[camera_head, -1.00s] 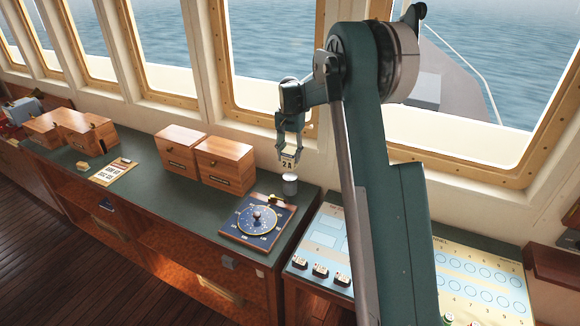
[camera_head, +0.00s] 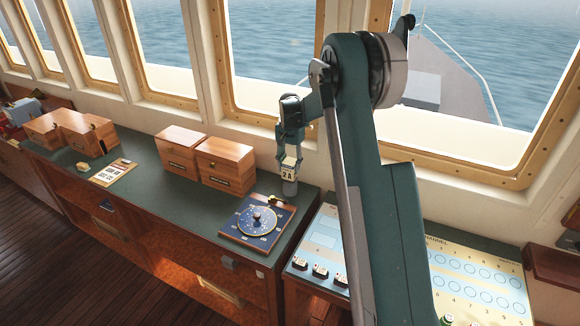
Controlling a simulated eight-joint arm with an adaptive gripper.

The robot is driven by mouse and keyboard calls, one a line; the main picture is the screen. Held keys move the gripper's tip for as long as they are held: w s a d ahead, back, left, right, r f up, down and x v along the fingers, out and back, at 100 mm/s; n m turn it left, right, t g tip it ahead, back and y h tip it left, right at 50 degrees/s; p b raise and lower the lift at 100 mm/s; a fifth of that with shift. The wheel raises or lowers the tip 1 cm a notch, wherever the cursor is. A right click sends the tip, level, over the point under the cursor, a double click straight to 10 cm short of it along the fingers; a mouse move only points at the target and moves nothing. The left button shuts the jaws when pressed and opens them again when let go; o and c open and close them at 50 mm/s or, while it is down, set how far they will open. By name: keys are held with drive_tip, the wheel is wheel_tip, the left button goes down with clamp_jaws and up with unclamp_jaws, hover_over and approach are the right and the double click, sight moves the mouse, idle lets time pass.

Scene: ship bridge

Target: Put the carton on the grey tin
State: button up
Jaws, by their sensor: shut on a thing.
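The carton (camera_head: 288,169) is a small pale box with a dark "2A" on its face. My gripper (camera_head: 289,159) is shut on it from above, with the fingers at its upper part. The grey tin (camera_head: 290,188) stands on the green counter near its right end, directly below the carton. The carton looks upright and its lower edge meets the tin's top in this view. I cannot tell whether it touches the tin or sits just in front of or above it.
A blue dial board (camera_head: 257,221) lies in front of the tin. Wooden boxes (camera_head: 224,165) stand to the left, and a clipboard (camera_head: 110,173) lies farther left. The window wall is close behind. A panel with switches (camera_head: 320,250) lies to the right.

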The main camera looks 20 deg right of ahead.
drive_tip(key=shift+f, duration=0.2)
drive_tip(key=o, duration=1.1)
drive_tip(key=shift+c, duration=0.2)
drive_tip(key=shift+r, duration=0.15)
wheel_tip(320, 180, up, 12)
drive_tip(key=shift+r, duration=0.1)
drive_tip(key=shift+s, duration=0.1)
idle(0.5)
